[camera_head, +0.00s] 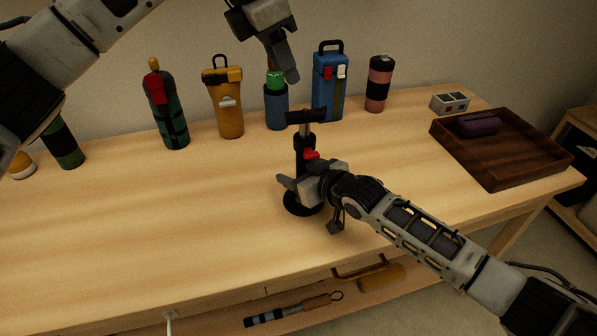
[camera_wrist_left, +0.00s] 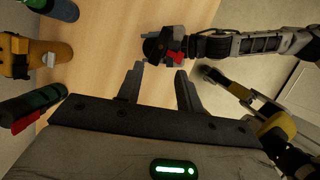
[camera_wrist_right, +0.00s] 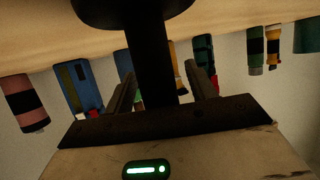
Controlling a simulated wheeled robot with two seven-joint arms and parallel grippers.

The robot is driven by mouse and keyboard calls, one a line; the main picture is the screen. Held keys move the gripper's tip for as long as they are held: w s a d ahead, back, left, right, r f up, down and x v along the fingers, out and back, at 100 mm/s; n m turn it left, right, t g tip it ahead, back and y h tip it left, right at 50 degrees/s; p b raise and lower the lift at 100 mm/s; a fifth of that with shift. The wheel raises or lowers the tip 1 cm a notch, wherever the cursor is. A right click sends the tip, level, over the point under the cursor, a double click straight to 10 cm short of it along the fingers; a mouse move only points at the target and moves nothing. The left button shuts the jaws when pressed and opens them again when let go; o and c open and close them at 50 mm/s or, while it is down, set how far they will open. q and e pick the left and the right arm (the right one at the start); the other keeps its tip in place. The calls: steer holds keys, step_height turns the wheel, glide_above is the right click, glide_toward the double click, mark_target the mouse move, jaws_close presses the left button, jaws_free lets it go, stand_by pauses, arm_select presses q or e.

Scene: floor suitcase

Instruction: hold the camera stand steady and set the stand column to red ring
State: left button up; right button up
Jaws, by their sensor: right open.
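The camera stand (camera_head: 303,141) is upright on the table, with a round black base, dark column and black top bar. A red part (camera_head: 311,154) sits on its column; I cannot make out separate coloured rings. My right gripper (camera_head: 308,200) is low at the stand, open, its fingers either side of the column (camera_wrist_right: 152,60) in the right wrist view. Contact is not clear. My left gripper (camera_head: 291,76) is in the air above and behind the stand, open and empty. The left wrist view shows the stand's top (camera_wrist_left: 154,47) beyond its spread fingers (camera_wrist_left: 160,88).
Several bottles stand along the back, including a yellow one (camera_head: 226,108) and a blue one (camera_head: 329,88). A brown tray (camera_head: 513,172) with a purple item and a small grey box (camera_head: 449,103) are at right. The table's left front is clear.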

jaws_close()
arm_select(q)
steer(key=shift+o, duration=0.6)
steer(key=m+t+h, duration=0.2)
steer(key=m+h, duration=0.1)
steer(key=h, duration=1.1)
glide_toward(325, 113)
steer(key=x, duration=0.6)
steer(key=shift+w+d+f, duration=0.25)
steer(key=shift+w, duration=0.2)
